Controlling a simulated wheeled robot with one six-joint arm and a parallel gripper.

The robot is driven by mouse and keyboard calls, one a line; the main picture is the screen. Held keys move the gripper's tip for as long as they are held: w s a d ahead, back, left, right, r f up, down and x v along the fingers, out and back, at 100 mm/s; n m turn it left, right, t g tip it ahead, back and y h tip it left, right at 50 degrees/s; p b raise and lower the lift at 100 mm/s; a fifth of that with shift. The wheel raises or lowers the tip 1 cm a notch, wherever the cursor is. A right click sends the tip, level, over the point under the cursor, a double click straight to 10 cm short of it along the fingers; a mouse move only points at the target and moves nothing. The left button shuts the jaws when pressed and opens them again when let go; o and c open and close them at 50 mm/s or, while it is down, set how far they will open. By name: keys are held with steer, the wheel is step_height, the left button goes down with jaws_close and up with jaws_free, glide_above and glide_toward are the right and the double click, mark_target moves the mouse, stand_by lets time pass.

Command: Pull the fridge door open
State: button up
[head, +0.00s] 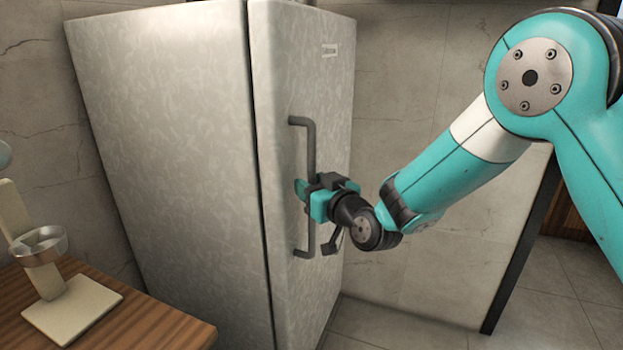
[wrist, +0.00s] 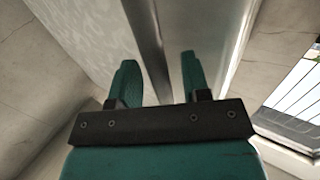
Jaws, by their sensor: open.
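The fridge (head: 170,120) is a tall pale patterned cabinet in the head view. Its door (head: 325,90) faces right and looks closed, with a thin dark seam along its left edge. A grey vertical bar handle (head: 308,140) is on the door near that seam. My gripper (head: 302,190) is at the middle of the handle, its teal fingers open and close to the bar. In the wrist view the two fingers (wrist: 158,80) stand apart, with a grey vertical strip showing between them. I cannot tell whether either finger touches the handle.
A wooden counter (head: 140,325) with a cream stand (head: 75,308) holding a metal ring (head: 38,246) is at the lower left. Tiled wall (head: 420,70) is behind the fridge. Tiled floor (head: 570,280) is clear at the right.

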steer(key=shift+w+a, duration=0.15)
steer(key=shift+c, duration=0.3)
jaws_close()
